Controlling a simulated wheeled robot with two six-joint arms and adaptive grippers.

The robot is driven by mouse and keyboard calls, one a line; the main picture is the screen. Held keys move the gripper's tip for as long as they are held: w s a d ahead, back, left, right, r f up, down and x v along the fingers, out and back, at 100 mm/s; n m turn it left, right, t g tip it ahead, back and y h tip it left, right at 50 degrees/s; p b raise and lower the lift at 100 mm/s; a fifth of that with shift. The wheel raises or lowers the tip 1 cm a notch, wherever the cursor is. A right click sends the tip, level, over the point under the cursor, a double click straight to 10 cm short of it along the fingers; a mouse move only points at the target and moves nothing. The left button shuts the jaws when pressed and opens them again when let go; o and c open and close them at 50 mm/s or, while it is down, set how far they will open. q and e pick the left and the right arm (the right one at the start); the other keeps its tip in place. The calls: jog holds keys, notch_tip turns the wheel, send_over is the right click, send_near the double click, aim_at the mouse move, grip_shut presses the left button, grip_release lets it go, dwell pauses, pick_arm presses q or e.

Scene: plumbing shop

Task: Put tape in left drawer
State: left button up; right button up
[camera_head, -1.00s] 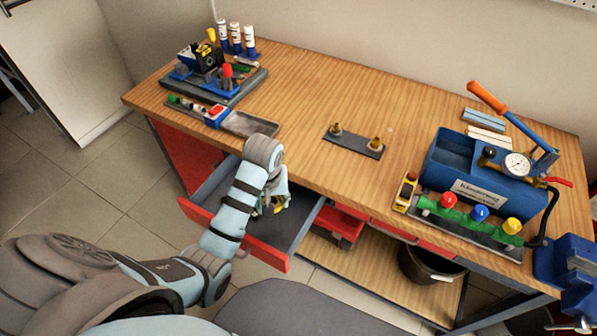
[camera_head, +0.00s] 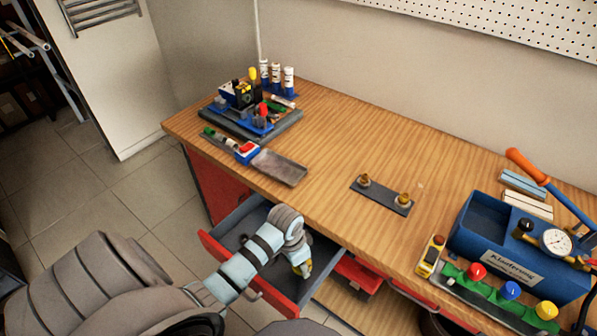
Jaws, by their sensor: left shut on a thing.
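The left drawer (camera_head: 240,226) is pulled open under the left part of the workbench, with a red front and a grey inside. My left gripper (camera_head: 302,268) points down at the right side of the open drawer. My right gripper is not in view.
On the wooden bench (camera_head: 330,150) stand a tool tray (camera_head: 285,128) at the left, a metal plate with two brass fittings (camera_head: 383,198), a yellow-black item (camera_head: 430,257) and a blue pump tank (camera_head: 510,255) at the right. The bench middle is mostly clear.

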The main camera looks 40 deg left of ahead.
aim_at(298, 276)
pick_arm(q)
notch_tip(298, 276, down, 5)
jog(key=shift+s+f+b, duration=0.1)
jog(key=shift+s+b, duration=0.05)
jog(key=shift+b, duration=0.5)
jog(key=o, duration=0.8)
jog(key=shift+o, duration=0.2)
notch_tip(298, 276, up, 12)
jog(key=s+p, duration=0.1)
jog(key=p, duration=0.3)
jog(key=shift+s+a, duration=0.25)
jog(key=shift+a, duration=0.1)
